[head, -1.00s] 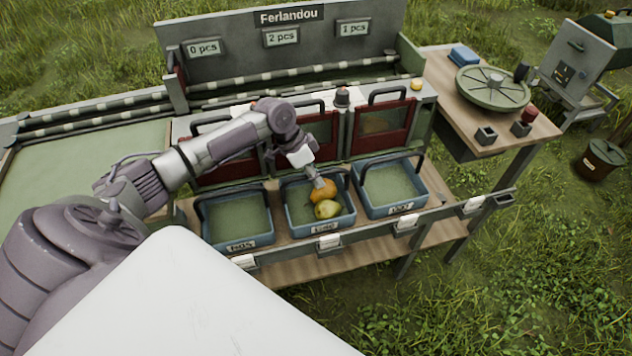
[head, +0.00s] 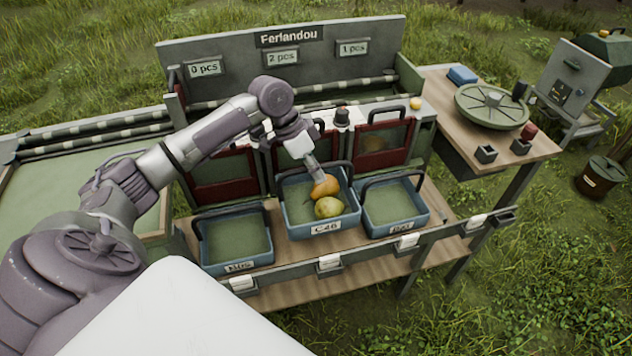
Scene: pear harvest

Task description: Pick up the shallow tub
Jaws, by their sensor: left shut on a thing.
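The middle shallow tub (head: 293,222), blue with a dark arched handle and a label that seems to read C48, hangs raised above the wooden shelf. An orange-yellow pear (head: 325,187) and a yellow-green pear (head: 328,207) lie in its right part. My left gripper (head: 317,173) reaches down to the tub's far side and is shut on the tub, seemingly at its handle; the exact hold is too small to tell. My right gripper is not in view.
Empty shallow tubs stand on the shelf (head: 320,277) at left (head: 238,262) and right (head: 395,215), close beside the raised one. Red-framed doors (head: 380,146) stand behind. A rail with white tags (head: 331,262) runs along the front.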

